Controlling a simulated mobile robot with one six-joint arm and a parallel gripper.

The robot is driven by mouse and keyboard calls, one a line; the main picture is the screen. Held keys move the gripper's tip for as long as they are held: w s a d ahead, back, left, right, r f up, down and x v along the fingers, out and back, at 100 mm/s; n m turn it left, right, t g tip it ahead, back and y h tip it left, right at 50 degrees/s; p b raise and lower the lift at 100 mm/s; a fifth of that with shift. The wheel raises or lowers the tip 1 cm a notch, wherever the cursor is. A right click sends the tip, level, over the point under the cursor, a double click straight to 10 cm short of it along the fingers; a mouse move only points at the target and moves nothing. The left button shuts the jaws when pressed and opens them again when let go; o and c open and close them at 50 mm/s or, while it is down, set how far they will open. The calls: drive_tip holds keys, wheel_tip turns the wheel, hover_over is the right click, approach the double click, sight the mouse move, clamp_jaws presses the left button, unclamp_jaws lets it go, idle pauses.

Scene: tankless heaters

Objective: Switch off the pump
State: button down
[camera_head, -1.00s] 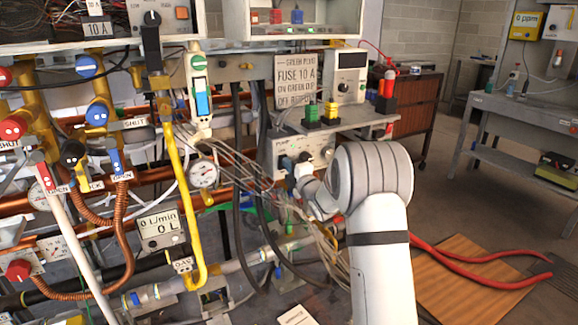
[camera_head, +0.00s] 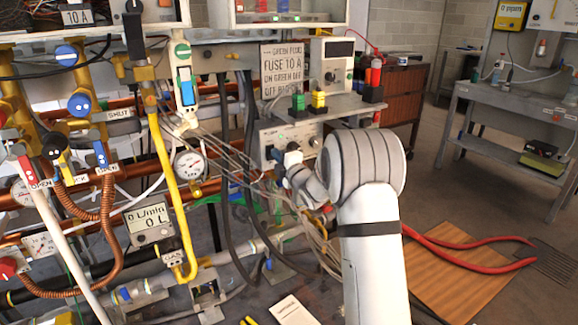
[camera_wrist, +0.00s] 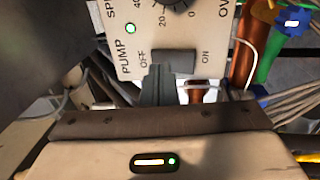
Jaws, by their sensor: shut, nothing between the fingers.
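The pump panel (camera_wrist: 185,25) is cream with black lettering, and it also shows in the head view (camera_head: 263,143). Its dark rocker switch (camera_wrist: 174,61) sits between the OFF label on the left and the ON label on the right. A small green light (camera_wrist: 130,28) glows by the word PUMP. My gripper (camera_wrist: 157,72) is shut and empty, its dark fingertips overlapping the lower left of the switch, towards OFF. I cannot tell whether they touch it. In the head view my arm reaches to the panel and partly hides it.
A dial knob (camera_wrist: 182,3) is just above the switch. A copper-coloured cylinder (camera_wrist: 203,87) and a blue knob (camera_wrist: 292,22) are to the right. Hanging cables and a yellow pipe (camera_head: 172,190) crowd the left. Above is a shelf (camera_head: 345,109) with green and yellow blocks.

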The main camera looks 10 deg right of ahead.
drive_tip(key=r+v, duration=0.2)
drive_tip(key=v, duration=1)
drive_tip(key=shift+s+r, duration=0.35)
drive_tip(key=shift+r, duration=0.05)
drive_tip(key=s+d+r+m+g+h+p, duration=0.1)
drive_tip(key=s+r+m+g+h+p, duration=0.45)
drive_tip(key=s+r+m+p, duration=0.45)
drive_tip(key=s+a+r+m+g+p, duration=0.2)
drive_tip(key=s+m+g+p, duration=0.3)
drive_tip(key=s, duration=0.9)
drive_tip(key=s+a+r+m+g+p, duration=0.2)
drive_tip(key=s+m+g+p, duration=0.3)
drive_tip(key=s, duration=0.9)
drive_tip(key=shift+a+r+m+p, duration=0.35)
drive_tip(key=shift+r+m+p, duration=0.35)
drive_tip(key=shift+p, duration=0.5)
